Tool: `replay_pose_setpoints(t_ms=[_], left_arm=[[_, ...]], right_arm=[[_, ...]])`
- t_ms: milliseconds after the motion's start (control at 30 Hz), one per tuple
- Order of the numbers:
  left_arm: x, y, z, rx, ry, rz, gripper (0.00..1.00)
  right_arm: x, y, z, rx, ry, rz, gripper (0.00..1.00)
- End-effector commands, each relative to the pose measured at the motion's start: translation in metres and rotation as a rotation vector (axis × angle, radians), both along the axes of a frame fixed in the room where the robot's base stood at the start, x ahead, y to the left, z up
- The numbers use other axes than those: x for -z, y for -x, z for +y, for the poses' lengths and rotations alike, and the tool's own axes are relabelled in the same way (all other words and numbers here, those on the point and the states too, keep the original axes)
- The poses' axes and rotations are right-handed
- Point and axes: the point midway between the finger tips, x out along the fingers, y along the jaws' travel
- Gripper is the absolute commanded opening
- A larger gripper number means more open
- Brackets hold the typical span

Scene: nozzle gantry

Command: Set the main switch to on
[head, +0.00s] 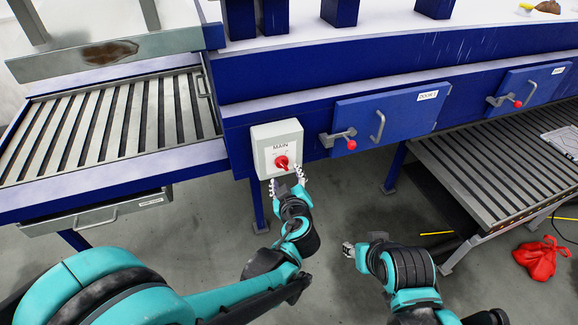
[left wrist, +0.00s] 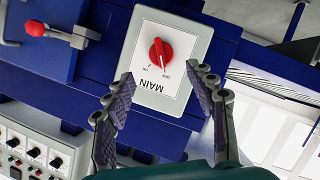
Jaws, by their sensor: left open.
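The main switch is a red rotary knob (head: 281,162) on a light grey box (head: 262,138) marked MAIN, fixed to the blue gantry front. In the left wrist view the knob (left wrist: 161,53) appears upside down, with small ON and OFF marks beside it. Its pointer seems to lie toward the OFF mark, but this is hard to read. My left gripper (head: 287,181) is open just in front of the box, and its fingers (left wrist: 160,88) point at the knob without touching it. My right gripper (head: 348,250) hangs low over the floor, apart from the switch; its jaw opening is unclear.
A blue door (head: 365,118) with a red-tipped latch (head: 340,138) is right of the box, with a second door (head: 530,85) further right. Slatted conveyors stand left (head: 110,115) and right (head: 490,165). A red bag (head: 540,258) lies on the floor at right.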

Motion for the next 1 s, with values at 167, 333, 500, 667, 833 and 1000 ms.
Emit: replay_pose_setpoints(t_ms=[167,333,500,667,833,1000], left_arm=[[0.011,-0.025,0.004,-0.005,0.0,0.0,0.56],[0.021,-0.051,0.008,-0.005,0.0,0.0,0.56],[0.025,-0.066,0.009,-0.003,-0.001,0.001,0.56],[0.025,-0.07,0.009,-0.003,0.0,0.002,0.56],[0.025,-0.07,0.009,-0.002,-0.001,0.002,0.53],[0.025,-0.07,0.009,-0.002,-0.001,0.002,0.08]], right_arm=[[0.011,0.0,0.0,0.0,0.0,0.0,0.4],[0.019,0.0,0.0,0.0,0.0,0.0,0.4],[0.023,0.0,0.0,0.0,0.0,0.0,0.4],[0.023,0.0,0.0,0.0,0.0,0.0,0.4],[0.023,0.0,0.0,0.0,0.0,0.0,0.4],[0.023,0.0,0.0,0.0,0.0,0.0,0.4]])
